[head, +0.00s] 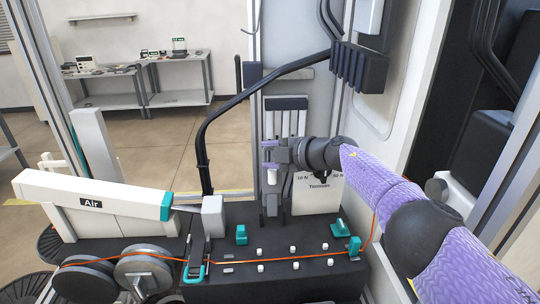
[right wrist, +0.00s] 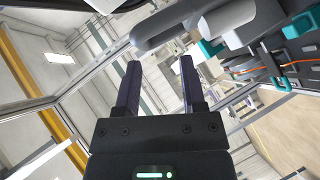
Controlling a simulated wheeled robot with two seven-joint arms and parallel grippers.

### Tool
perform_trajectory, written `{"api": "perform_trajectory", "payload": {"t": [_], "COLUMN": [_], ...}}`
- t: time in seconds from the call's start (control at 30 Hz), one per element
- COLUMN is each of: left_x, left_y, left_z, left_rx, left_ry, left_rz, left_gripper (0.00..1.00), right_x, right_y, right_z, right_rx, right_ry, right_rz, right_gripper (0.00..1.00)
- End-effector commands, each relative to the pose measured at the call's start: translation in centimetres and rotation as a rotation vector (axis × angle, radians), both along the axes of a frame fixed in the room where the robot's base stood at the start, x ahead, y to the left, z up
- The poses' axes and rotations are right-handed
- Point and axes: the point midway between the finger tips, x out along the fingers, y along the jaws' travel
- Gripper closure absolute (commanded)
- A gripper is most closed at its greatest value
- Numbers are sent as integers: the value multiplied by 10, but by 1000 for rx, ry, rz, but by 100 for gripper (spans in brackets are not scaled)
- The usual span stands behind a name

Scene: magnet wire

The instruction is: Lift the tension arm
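My right gripper (head: 266,155) reaches in from the right, in front of the grey upright unit (head: 285,118) and beside the panel marked "Tension" (head: 319,194). Its two fingers are apart, and in the right wrist view the gap between them (right wrist: 160,80) is empty. A small white cylinder (head: 271,177) shows just below the fingers; I cannot tell if they touch. A dark rounded bar (right wrist: 190,22) crosses beyond the fingertips in the right wrist view. I cannot tell for certain which part is the tension arm. My left gripper is not in view.
A black bent tube (head: 258,82) rises left of my gripper to a black block (head: 358,68). Below are a black bench (head: 310,282), an orange wire (head: 250,259), spools (head: 142,268) and a white arm marked "Air" (head: 125,198). Tables (head: 178,97) stand far behind.

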Motion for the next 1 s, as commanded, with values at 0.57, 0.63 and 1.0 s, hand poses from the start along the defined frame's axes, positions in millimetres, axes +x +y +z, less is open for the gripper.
{"api": "perform_trajectory", "payload": {"t": [0.57,0.63,1.0], "left_x": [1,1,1], "left_y": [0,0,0], "left_z": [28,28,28], "left_rx": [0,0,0], "left_ry": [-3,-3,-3], "left_rz": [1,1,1], "left_gripper": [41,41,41], "right_x": [0,0,-40], "right_y": [1,1,83], "right_z": [96,96,26], "right_rx": [0,0,426], "right_ry": [0,0,-4], "right_rz": [2,2,-77], "right_gripper": [48,48,48]}}
